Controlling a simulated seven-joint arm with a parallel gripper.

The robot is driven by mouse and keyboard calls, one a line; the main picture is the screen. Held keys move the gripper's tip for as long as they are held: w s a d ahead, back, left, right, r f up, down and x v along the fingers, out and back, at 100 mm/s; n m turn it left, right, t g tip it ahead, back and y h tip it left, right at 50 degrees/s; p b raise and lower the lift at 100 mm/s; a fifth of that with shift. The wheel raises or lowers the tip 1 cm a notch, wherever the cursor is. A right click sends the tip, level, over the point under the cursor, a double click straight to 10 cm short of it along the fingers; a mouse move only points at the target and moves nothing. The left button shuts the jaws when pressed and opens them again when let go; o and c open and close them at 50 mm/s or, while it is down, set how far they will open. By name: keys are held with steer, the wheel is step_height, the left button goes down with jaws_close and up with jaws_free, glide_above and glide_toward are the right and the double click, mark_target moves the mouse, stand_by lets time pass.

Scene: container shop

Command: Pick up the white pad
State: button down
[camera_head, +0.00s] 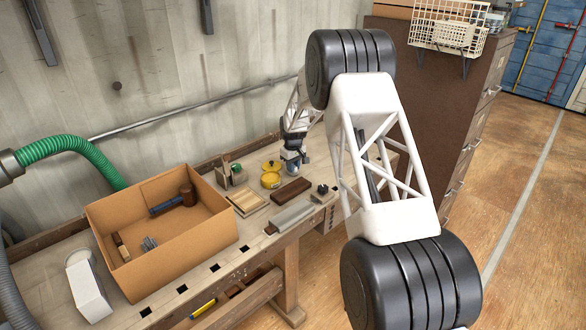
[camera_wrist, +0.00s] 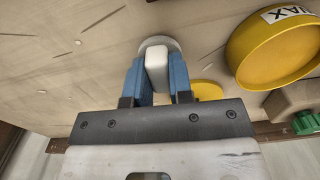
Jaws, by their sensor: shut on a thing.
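The white pad (camera_wrist: 157,65) is between the two blue fingers of my gripper (camera_wrist: 156,80) in the wrist view. A pale round edge (camera_wrist: 158,42) shows just beyond it, and I cannot tell whether it is part of the pad. My gripper is shut on the pad.
A yellow wax tin (camera_wrist: 272,50) is close on the right in the wrist view. In the head view a yellow tin (camera_head: 271,181), a dark brown block (camera_head: 291,190) and a grey tool (camera_head: 289,217) lie nearby. An open cardboard box (camera_head: 185,246) stands left, beside a white box (camera_head: 88,291).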

steer(key=shift+r, duration=0.65)
step_height(320, 180, up, 2)
steer(key=shift+r, duration=0.1)
steer(key=s+d, duration=0.1)
steer(key=s, duration=0.4)
steer(key=s+d, duration=0.1)
steer(key=s, duration=0.4)
steer(key=s+d+r, duration=0.1)
steer(key=s, duration=0.4)
steer(key=shift+s+d, duration=0.2)
steer(key=shift+s, duration=0.15)
steer(key=c, duration=1.7)
jaws_free()
steer(key=shift+c, duration=0.7)
